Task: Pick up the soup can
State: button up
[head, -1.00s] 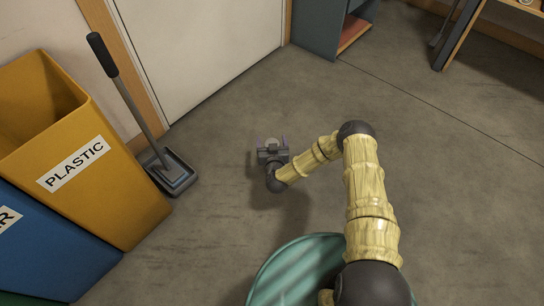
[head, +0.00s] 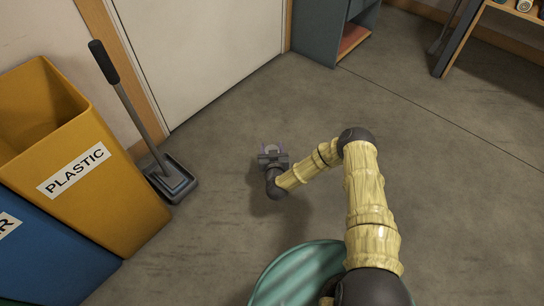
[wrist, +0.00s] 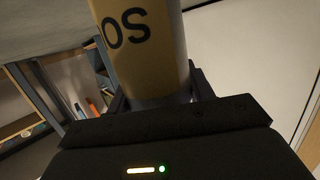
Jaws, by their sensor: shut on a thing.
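The soup can (wrist: 145,50) fills the upper middle of the wrist view, a yellow cylinder with dark letters "OS" and a grey lower rim. My gripper (wrist: 158,95) is shut on it, with a dark finger at each side of its lower part. Most of the can is hidden there by the gripper. I cannot tell its height above the floor.
A yellow plastic bin (head: 80,160) and a blue bin (head: 45,255) stand at the left. A dustpan (head: 172,180) with an upright handle is beside them. A white door (head: 200,50), a grey-blue cabinet (head: 325,30) and a shelf (head: 510,12) are at the back. The floor between is clear.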

jog(key=shift+r, duration=0.1)
notch_tip(320, 180, up, 10)
jog(key=p, duration=0.7)
